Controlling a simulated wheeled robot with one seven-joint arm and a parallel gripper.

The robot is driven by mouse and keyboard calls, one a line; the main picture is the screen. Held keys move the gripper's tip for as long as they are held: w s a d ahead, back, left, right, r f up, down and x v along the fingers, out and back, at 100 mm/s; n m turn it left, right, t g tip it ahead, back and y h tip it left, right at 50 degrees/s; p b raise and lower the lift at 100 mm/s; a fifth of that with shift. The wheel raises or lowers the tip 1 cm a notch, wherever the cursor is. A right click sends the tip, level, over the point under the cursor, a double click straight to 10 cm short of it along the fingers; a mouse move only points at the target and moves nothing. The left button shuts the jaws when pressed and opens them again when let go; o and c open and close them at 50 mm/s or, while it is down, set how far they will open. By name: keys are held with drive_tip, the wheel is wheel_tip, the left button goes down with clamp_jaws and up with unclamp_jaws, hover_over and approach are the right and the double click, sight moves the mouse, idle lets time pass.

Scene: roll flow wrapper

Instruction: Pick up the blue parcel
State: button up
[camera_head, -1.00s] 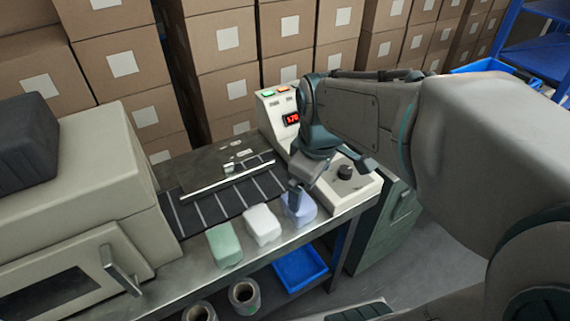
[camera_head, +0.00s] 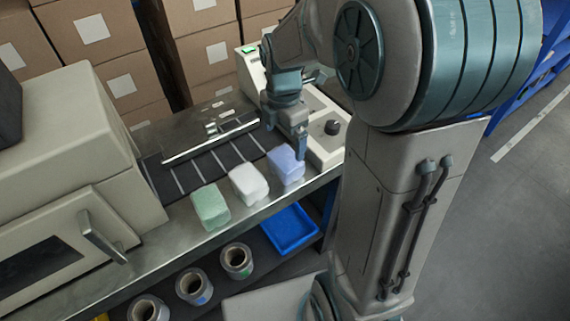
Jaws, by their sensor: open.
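The blue parcel (camera_head: 287,169) is a pale blue, rounded block on the metal ledge in front of the dark conveyor. It is the rightmost of three parcels in a row. My gripper (camera_head: 300,150) points down at the parcel's back right side, with a finger close against it. The jaws are open. The far finger is hidden, and I cannot tell whether either finger touches the parcel.
A white parcel (camera_head: 248,184) and a green parcel (camera_head: 210,207) sit to the left. A control box with a black knob (camera_head: 332,127) stands close on the right. Below are a blue tray (camera_head: 290,230) and several film rolls (camera_head: 236,261). The wrapper machine (camera_head: 70,150) fills the left.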

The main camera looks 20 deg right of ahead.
sight(286, 158)
drive_tip(key=f, duration=0.8)
drive_tip(key=shift+s+d+f, duration=0.15)
drive_tip(key=shift+d+f, duration=0.05)
drive_tip(key=shift+f, duration=0.05)
drive_tip(key=c, duration=1.2)
